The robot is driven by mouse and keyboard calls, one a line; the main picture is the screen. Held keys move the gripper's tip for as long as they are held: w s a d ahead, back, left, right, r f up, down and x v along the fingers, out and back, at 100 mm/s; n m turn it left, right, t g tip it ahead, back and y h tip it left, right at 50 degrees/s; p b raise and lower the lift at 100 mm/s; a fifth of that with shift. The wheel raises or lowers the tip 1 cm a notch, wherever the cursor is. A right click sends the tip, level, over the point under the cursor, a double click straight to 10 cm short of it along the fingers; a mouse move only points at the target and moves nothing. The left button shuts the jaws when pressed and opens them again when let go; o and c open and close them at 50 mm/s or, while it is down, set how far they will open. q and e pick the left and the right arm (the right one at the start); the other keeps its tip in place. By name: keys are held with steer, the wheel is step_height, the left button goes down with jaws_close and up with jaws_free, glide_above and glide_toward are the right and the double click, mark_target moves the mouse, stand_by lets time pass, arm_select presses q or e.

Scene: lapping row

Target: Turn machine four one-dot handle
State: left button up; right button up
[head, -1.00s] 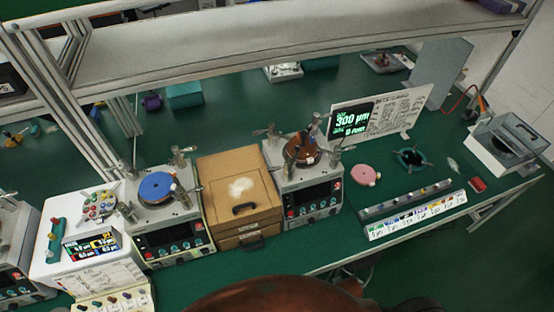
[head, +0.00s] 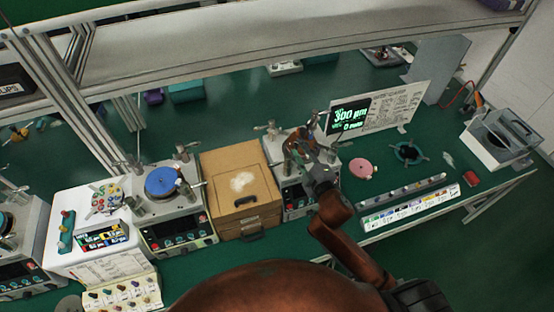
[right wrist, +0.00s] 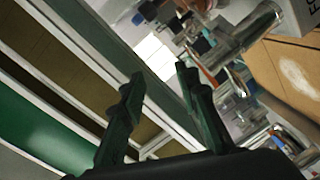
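The rightmost lapping machine (head: 294,196) stands right of the wooden box and has a reddish-brown plate (head: 297,138) on top. Metal posts with side handles (head: 267,128) stand around that plate. Dots on the handles are too small to make out, so I cannot tell which is the one-dot handle. My right gripper (head: 311,167) is over the front right of this machine and hides part of it. In the right wrist view its two dark fingers (right wrist: 160,82) are apart with nothing between them. Shiny metal cylinders (right wrist: 250,32) lie to their right, apart from them. My left gripper is out of view.
A wooden box (head: 240,205) stands beside the machine on the left, then a machine with a blue plate (head: 160,182). A display board (head: 392,112), a pink disc (head: 361,168) and a labelled rack (head: 412,203) are on the right. A shelf (head: 200,62) runs behind.

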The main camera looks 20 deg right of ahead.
steer(key=w+a+r+n+t+y, duration=0.2)
steer(key=w+a+r+n+y, duration=0.1)
steer(key=a+r+n+y, duration=0.65)
steer(key=s+a+r+n+g+y, duration=0.2)
steer(key=a+n+g+y, duration=0.1)
steer(key=a+n, duration=0.35)
steer(key=s+a+r+n+g+y, duration=0.1)
steer(key=a+r+n+g+y, duration=0.25)
steer(key=a+n, duration=0.35)
steer(key=n+g+h, duration=1)
steer(key=n+h, duration=0.3)
steer(key=n, duration=0.5)
glide_toward(275, 163)
steer(key=p+x, duration=0.2)
steer(key=x, duration=0.5)
steer(key=shift+w+a+f, duration=0.1)
steer(key=shift+a+f, duration=0.15)
steer(key=shift+f, duration=0.3)
